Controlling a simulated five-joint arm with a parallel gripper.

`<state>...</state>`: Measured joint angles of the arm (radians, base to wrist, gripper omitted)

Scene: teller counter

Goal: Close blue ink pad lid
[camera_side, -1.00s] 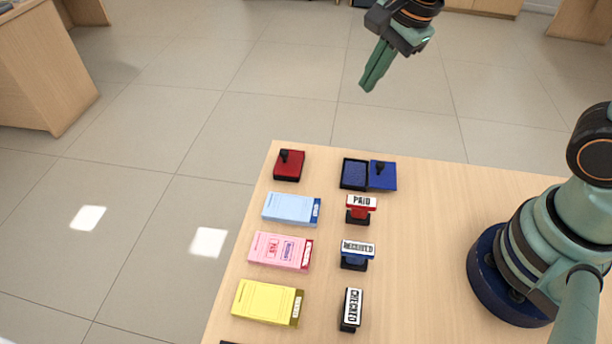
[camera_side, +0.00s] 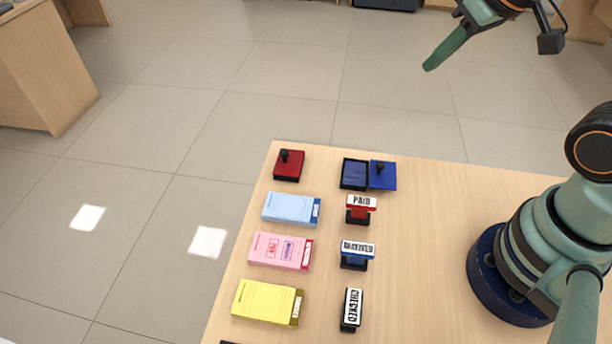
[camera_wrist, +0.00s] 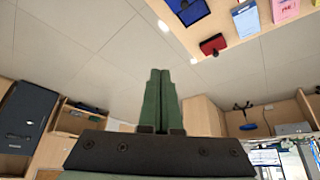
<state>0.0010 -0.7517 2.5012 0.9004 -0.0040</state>
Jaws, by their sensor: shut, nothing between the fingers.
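The blue ink pad is open near the table's far edge in the side view. Its black-rimmed base with the dark blue pad (camera_side: 354,175) is on the left, and its blue lid (camera_side: 385,180) with a black knob lies folded out on the right. A blue part of the ink pad (camera_wrist: 190,12) also shows at the top edge of the wrist view, partly cut off. My gripper (camera_side: 429,67) is shut and empty, up in the air beyond the table's far edge and apart from the lid. Its shut fingers (camera_wrist: 160,75) show in the wrist view.
A closed red ink pad (camera_side: 289,166) sits left of the blue one. PAID (camera_side: 360,208), RECEIVED (camera_side: 357,255) and CHECKED (camera_side: 351,309) stamps stand in front. Light blue (camera_side: 290,209), pink (camera_side: 280,251) and yellow (camera_side: 266,302) pads lie left. The table right of the lid is clear.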

